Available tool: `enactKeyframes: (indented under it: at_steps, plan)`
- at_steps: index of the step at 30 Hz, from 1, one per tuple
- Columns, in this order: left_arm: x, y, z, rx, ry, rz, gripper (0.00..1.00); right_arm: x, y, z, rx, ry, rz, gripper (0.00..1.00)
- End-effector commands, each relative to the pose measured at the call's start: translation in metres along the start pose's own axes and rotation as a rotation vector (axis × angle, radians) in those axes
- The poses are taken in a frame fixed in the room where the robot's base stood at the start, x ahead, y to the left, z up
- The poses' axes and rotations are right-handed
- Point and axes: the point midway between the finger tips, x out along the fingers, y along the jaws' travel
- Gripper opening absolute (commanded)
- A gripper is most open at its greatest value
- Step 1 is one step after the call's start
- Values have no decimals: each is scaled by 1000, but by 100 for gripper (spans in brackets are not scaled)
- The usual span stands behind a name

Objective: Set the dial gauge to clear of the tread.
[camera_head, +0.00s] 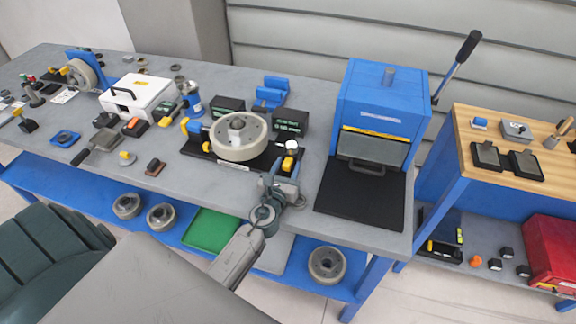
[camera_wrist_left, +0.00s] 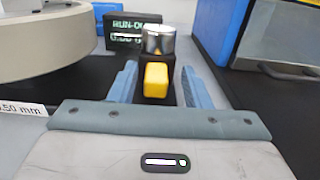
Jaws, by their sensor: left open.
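A dial gauge unit (camera_head: 291,147) with a silver round top and a yellow tab stands at the right end of a black base, beside a grey wheel (camera_head: 225,151). In the left wrist view, the gauge (camera_wrist_left: 159,42) has its yellow tab (camera_wrist_left: 156,80) low on a black post. The wheel (camera_wrist_left: 60,40) is at upper left, apart from the post. My left gripper (camera_head: 281,178) is open, its blue-grey fingers on either side of the tab (camera_wrist_left: 156,88); contact cannot be told. Any gauge tip against the tread is hidden. My right gripper is out of view.
Dark readout boxes (camera_head: 290,122) stand behind the wheel; one reads RUN-OUT, its digits partly hidden. A blue press (camera_head: 381,105) with a black mat (camera_head: 360,197) stands right of my gripper. The front bench edge is close.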

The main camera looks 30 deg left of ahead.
Motion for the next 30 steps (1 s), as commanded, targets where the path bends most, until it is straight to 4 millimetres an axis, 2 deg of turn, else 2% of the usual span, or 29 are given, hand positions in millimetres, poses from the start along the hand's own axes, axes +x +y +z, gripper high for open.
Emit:
enactKeyframes:
  at_steps: [9, 15, 21, 30]
  plan:
    - [-61, -2, -4, -2, 3, -1, 44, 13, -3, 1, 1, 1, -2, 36]
    - [-90, -2, -2, 0, 1, -1, 44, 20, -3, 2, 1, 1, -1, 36]
    - [-100, -2, 0, 0, 1, -1, 44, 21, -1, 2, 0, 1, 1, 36]
    - [-100, -2, 0, 0, 1, -1, 44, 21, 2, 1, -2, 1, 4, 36]
